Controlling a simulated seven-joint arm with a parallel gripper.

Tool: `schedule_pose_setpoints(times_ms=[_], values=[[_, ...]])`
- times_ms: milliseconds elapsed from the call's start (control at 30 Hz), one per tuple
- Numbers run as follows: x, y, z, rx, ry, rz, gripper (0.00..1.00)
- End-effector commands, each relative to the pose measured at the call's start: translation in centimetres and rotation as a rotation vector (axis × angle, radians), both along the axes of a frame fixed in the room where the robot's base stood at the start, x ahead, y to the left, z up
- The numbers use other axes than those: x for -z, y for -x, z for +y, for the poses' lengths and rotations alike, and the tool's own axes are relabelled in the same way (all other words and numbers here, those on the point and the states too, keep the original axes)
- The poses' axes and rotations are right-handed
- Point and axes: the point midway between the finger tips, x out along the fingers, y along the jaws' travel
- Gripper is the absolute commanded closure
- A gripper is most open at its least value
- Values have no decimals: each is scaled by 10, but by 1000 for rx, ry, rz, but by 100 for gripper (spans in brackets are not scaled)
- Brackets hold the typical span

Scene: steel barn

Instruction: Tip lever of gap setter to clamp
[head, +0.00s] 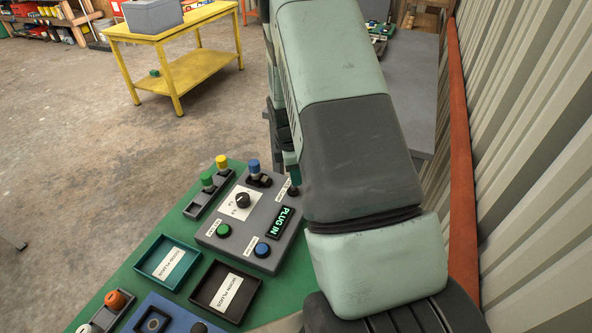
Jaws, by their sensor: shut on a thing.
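The gap setter (225,235) is a grey box on the green bench top. Its lit display (280,222) reads PLUG IN. It has a black dial, a green button (223,230) and a blue button (262,250). A blue-topped plug (253,167) stands in a dark holder at its far edge. The black-knobbed lever (293,191) is at its far right corner, partly covered by my arm. My gripper (291,172) shows only as a sliver at that knob, shut on it; the fingertips are mostly hidden.
Green and yellow plugs stand in a grey rack (195,208) left of the setter. A teal tray (150,277) and a dark tray (202,302) lie in front. A yellow table (150,40) stands farther back. A corrugated wall (540,150) closes the right side.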

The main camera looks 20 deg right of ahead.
Motion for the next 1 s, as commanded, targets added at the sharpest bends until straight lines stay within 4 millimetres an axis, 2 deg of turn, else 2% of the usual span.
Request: schedule_pose_setpoints(times_ms=[533,1000], values=[[-1,18,22,-11,270,-270,100],[2,25,28,-3,383,-390,100]])
